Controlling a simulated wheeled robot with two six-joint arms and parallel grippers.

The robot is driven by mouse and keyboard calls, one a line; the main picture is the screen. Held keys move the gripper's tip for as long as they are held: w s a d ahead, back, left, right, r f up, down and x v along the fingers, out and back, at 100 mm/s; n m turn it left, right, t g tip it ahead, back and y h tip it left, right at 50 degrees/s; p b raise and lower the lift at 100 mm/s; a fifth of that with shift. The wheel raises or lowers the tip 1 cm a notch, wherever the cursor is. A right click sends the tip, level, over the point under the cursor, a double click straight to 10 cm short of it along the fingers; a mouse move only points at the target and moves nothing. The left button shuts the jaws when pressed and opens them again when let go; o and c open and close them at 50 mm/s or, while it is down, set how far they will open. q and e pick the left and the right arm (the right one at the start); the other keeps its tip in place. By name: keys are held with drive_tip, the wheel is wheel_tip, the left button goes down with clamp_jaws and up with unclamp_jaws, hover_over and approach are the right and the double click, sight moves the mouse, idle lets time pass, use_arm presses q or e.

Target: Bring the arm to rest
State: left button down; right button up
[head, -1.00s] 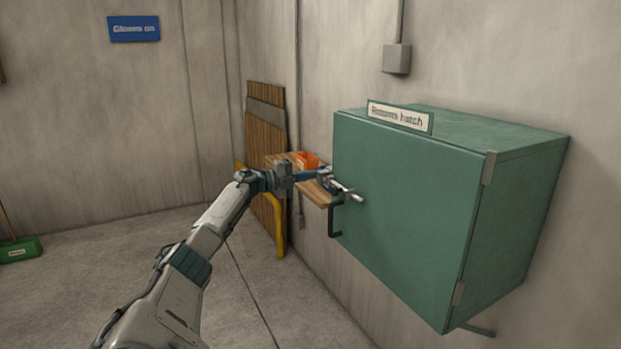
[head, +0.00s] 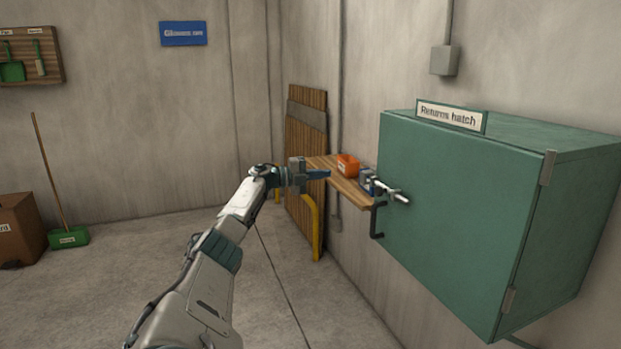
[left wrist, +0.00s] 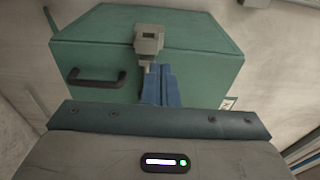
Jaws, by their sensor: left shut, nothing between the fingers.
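My left arm reaches in from the lower left of the head view. Its left gripper (head: 322,173) is shut and empty, pointing right toward the shelf and the hatch. The blue fingers also show together in the left wrist view (left wrist: 158,86). The green returns hatch cabinet (head: 455,215) is on the right wall, its door closed. A grey latch lever (head: 391,192) sticks out at the door's left edge, and a dark handle (head: 376,220) is below it. In the head view the fingers are apart from the lever. My right gripper is in neither view.
A wooden shelf (head: 347,187) on the wall holds an orange bin (head: 347,164). A cardboard box (head: 20,228) and green broom (head: 68,237) stand at far left. The floor between is open.

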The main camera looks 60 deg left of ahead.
use_arm(q)
drive_tip(key=s+a, duration=0.2)
drive_tip(key=a, duration=0.1)
drive_tip(key=shift+s+r+b, duration=0.15)
drive_tip(key=shift+s+b, duration=0.2)
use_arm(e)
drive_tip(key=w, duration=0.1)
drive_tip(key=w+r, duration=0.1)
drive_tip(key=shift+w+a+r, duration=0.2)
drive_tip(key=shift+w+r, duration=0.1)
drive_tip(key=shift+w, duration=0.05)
